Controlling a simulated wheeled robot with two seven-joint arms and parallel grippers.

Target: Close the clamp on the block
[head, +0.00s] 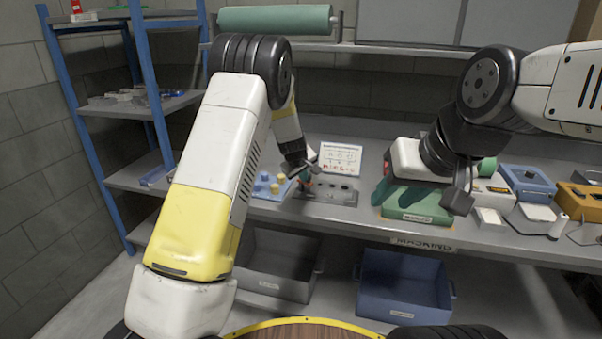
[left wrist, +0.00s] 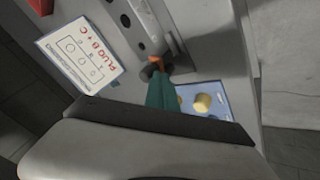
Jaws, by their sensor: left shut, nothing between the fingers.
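A grey block with a row of dark holes (head: 330,192) lies on the bench; it also shows at the top of the left wrist view (left wrist: 135,22). A clamp with a teal handle and an orange part (head: 305,181) stands at the block's left end; its teal handle shows larger in the left wrist view (left wrist: 161,93). My left gripper (head: 297,168) is shut and empty, right by the handle; I cannot tell whether it touches. The clamp's jaw is too small to judge. My right gripper (head: 457,196) is over the green box; its fingers are not clear.
A sign card (head: 340,157) stands behind the block. A blue tray with yellow pegs (head: 266,190) sits left of it. A green box (head: 418,206) and several coloured boxes are at right. Grey (head: 277,277) and blue (head: 405,298) bins are below the bench.

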